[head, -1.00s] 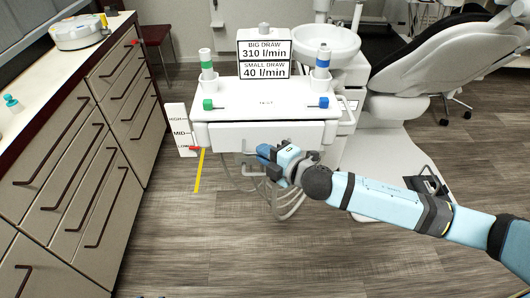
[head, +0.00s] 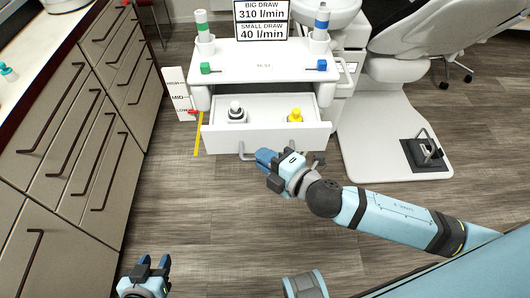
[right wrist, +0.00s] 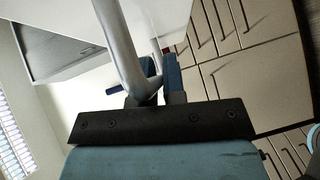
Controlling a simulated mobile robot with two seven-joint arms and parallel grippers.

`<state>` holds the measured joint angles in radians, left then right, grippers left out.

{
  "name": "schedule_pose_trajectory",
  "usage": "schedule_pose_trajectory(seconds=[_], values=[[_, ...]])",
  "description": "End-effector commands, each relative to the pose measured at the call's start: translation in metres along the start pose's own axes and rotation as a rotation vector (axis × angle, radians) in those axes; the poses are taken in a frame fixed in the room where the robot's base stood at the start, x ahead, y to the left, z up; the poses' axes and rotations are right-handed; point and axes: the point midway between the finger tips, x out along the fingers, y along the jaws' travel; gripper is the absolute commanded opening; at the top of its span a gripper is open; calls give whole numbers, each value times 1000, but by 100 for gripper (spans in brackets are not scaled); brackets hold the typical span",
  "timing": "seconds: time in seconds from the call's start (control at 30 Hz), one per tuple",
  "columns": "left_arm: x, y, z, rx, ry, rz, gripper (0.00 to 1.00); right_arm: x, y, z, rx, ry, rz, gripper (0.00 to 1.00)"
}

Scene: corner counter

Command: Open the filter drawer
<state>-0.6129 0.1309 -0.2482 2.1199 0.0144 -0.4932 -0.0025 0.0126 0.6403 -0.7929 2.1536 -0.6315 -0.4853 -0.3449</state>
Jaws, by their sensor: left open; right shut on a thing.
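The white filter drawer (head: 270,140) under the white cart's top is pulled out, and its inside shows in the head view. Inside stand a white bottle-like item with a dark top (head: 236,113) at the left and a yellow-topped one (head: 295,116) at the right. My right gripper (head: 268,160) is at the drawer front, shut on the grey bar handle (head: 244,152). The right wrist view shows the handle (right wrist: 122,50) running between the blue fingers (right wrist: 160,85). My left gripper (head: 153,263) is open and empty, low at the left, away from the drawer.
A brown-grey cabinet (head: 75,135) with dark handles lines the left side. The cart top (head: 265,63) carries a sign (head: 262,20) and green and blue cylinders. A foot pedal (head: 427,152) is at the right. The floor before the drawer is clear.

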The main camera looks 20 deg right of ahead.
Motion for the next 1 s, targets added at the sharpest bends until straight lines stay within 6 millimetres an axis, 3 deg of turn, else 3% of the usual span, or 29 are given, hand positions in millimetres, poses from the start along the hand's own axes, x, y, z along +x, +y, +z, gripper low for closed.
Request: schedule_pose_trajectory(seconds=[0.03,0.1,0.17,0.67,1.0], values=[[0,0,0,0,0,0,43,0,0,0,0,0,-1,0],[0,0,0,0,0,0,43,0,0,0,0,0,-1,22],[0,0,-1,0,1,0,43,0,0,0,0,0,-1,36],[-1,0,-4,1,7,-1,43,-5,0,1,1,-1,-1,36],[1,0,-1,2,6,-1,43,-63,-2,0,1,-1,-5,36]])
